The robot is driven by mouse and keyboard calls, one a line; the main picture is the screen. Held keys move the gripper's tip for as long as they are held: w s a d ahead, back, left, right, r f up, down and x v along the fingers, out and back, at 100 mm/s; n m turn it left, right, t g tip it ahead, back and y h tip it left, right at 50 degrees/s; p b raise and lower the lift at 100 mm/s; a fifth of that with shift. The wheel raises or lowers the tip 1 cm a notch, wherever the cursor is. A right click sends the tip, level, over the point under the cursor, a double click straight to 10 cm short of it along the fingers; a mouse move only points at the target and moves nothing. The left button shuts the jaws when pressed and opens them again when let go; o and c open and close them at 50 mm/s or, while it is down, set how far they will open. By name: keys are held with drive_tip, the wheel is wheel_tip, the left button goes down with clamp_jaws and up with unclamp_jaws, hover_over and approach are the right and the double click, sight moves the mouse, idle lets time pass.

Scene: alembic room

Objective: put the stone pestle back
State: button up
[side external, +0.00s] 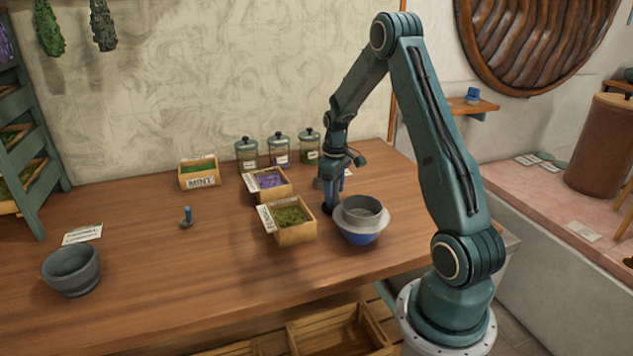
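My gripper (331,197) points down just above or at the table, behind the blue-and-white bowl and right of the herb boxes. Its fingertips are small and partly hidden by the bowl, so I cannot tell whether it is open, or whether it holds anything. A grey stone mortar (71,271) stands at the front left of the table, apart from my gripper. I cannot make out a stone pestle for certain. A small upright piece with a blue top and dark base (186,217) stands alone left of the boxes; I cannot tell what it is.
A blue bowl with a pale rim (361,235) stands close in front of my gripper. Wooden boxes of green herb (296,235), purple flowers (283,195) and mint (199,185) stand nearby. Lidded jars (247,154) line the wall. The table's left middle is mostly clear.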

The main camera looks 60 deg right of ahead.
drive_tip(key=shift+r, duration=0.1)
wheel_tip(320, 180, up, 12)
drive_tip(key=shift+r, duration=0.1)
idle(0.8)
idle(0.4)
drive_tip(key=shift+w+a+r, duration=0.1)
drive_tip(key=shift+a+r, duration=0.15)
drive_tip(key=shift+a, duration=0.2)
drive_tip(key=s+a+r+t+h, duration=0.1)
drive_tip(key=s+a+r, duration=0.1)
drive_tip(key=a+r, duration=0.5)
drive_tip(key=s+a+r+t, duration=0.2)
drive_tip(key=a+r, duration=0.1)
drive_tip(key=a, duration=0.8)
drive_tip(key=s+a+n+t+y, duration=0.1)
drive_tip(key=s+a+t, duration=0.1)
drive_tip(key=s+a, duration=1)
drive_tip(key=shift+s+a+t, duration=0.15)
drive_tip(key=shift+a+t, duration=0.05)
drive_tip(key=shift+t, duration=0.1)
